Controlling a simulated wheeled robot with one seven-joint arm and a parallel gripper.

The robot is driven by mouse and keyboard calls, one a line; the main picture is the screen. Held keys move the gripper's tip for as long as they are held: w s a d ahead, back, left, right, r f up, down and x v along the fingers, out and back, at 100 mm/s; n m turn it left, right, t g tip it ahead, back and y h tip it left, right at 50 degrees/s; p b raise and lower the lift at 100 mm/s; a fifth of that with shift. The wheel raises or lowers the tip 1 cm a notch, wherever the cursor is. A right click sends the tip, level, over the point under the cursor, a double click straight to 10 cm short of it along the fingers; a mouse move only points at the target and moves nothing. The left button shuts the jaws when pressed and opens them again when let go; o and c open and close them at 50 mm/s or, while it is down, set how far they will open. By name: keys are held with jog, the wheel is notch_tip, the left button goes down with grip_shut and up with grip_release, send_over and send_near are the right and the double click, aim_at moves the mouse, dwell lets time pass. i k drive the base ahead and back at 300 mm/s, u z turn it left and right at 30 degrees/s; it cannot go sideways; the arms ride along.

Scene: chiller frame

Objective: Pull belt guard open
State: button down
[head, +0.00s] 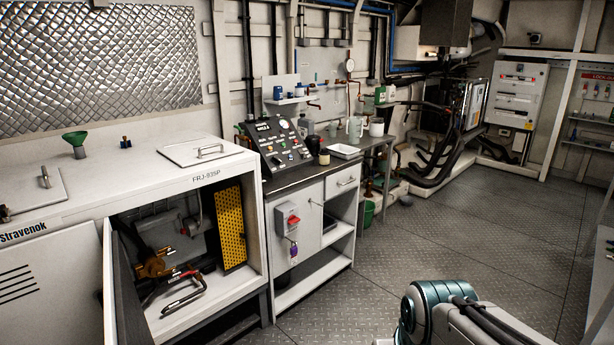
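A yellow perforated panel (231,228), which looks like the belt guard, stands upright inside the open bay of the white cabinet (205,178) marked FRJ-93SP. It sits at the right side of the bay, and I cannot tell whether it is shut or partly swung out. A brass-coloured fitting (152,265) and a red-and-dark handled tool or lever (184,292) are in the bay left of it. Part of my arm shows at the bottom right, well away from the cabinet. My gripper is not in view.
A cabinet door (122,290) stands open at the bay's left side. A bench (315,172) with a gauge panel (276,143) adjoins the cabinet on the right. The metal plate floor (420,245) in front of the bench is clear.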

aim_at(228, 205)
jog(key=i, duration=2.65)
jog(key=u, duration=1.85)
jog(key=i, duration=0.25)
jog(key=u, duration=0.35)
